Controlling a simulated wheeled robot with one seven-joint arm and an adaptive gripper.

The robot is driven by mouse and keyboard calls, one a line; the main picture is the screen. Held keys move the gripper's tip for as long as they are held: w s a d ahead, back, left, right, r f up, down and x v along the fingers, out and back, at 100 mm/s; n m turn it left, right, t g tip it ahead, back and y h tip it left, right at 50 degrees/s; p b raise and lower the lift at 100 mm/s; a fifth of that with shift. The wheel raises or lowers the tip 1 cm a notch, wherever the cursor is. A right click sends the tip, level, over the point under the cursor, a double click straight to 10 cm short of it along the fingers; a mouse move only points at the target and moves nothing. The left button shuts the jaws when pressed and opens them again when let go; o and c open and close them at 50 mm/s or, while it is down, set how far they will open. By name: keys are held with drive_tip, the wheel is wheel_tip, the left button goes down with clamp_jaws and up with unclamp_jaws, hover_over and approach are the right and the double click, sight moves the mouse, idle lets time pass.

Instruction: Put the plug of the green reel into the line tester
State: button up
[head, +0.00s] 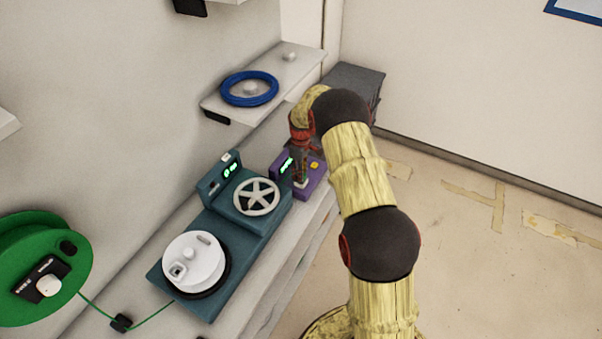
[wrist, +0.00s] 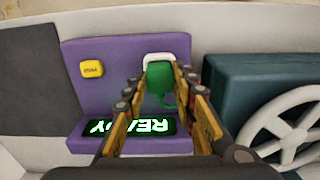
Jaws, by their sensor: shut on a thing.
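The line tester (head: 314,190) is a purple box with a lit green display and a yellow button; in the wrist view its purple face (wrist: 105,50) fills the middle and the display (wrist: 130,127) reads READY upside down. My gripper (wrist: 160,85) is shut on a green plug (wrist: 159,78) over the tester. The plug's far end meets a white piece (wrist: 160,57) at the tester; I cannot tell how deep it sits. A short green cord hangs from the plug. In the head view my gripper (head: 302,168) hides most of the plug. The green reel (head: 30,245) is at far left.
A teal machine (head: 262,220) with a grey handwheel (head: 256,196) and a white round unit (head: 194,260) stands close beside the tester. The reel's green cord passes a black clip (head: 121,323). A blue coil (head: 249,88) lies on the shelf above.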

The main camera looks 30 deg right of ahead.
drive_tip(key=shift+f, duration=0.1)
idle(0.3)
drive_tip(key=o, duration=1)
drive_tip(key=shift+o, duration=1.4)
drive_tip(key=shift+o, duration=0.8)
drive_tip(key=shift+r+p, duration=2.1)
drive_tip(key=shift+r, duration=2.45)
